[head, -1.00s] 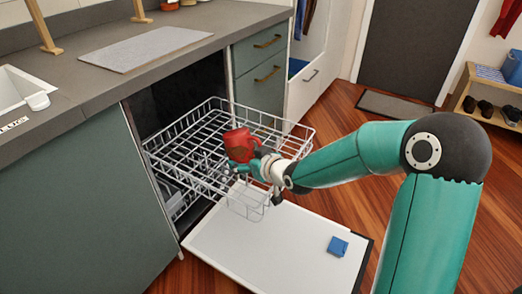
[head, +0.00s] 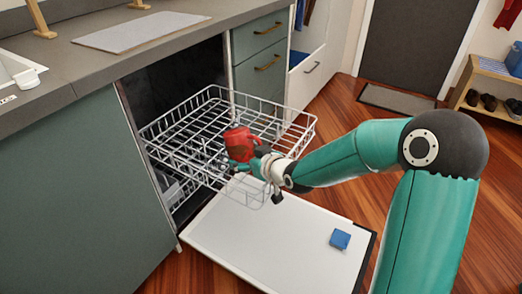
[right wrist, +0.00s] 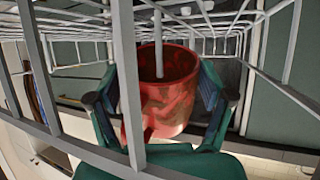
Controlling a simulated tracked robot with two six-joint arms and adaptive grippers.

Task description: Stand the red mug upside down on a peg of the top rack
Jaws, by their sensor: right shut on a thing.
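The red mug (head: 238,146) is held in my right gripper (head: 241,160) over the near part of the top rack (head: 190,114). In the right wrist view the mug (right wrist: 168,100) sits between the two green fingers, which press on its sides. Its open mouth faces the top of that picture. A rack peg (right wrist: 158,42) reaches the mouth, and its end shows inside the rim. I cannot tell whether it touches. White rack wires cross in front of the mug. The mug's far side is hidden. My left gripper is not in view.
The dishwasher door (head: 275,245) lies open below the rack, with a blue block (head: 340,239) on it. The counter (head: 105,62) is at upper left, and drawers (head: 262,55) stand behind. The far part of the rack looks empty.

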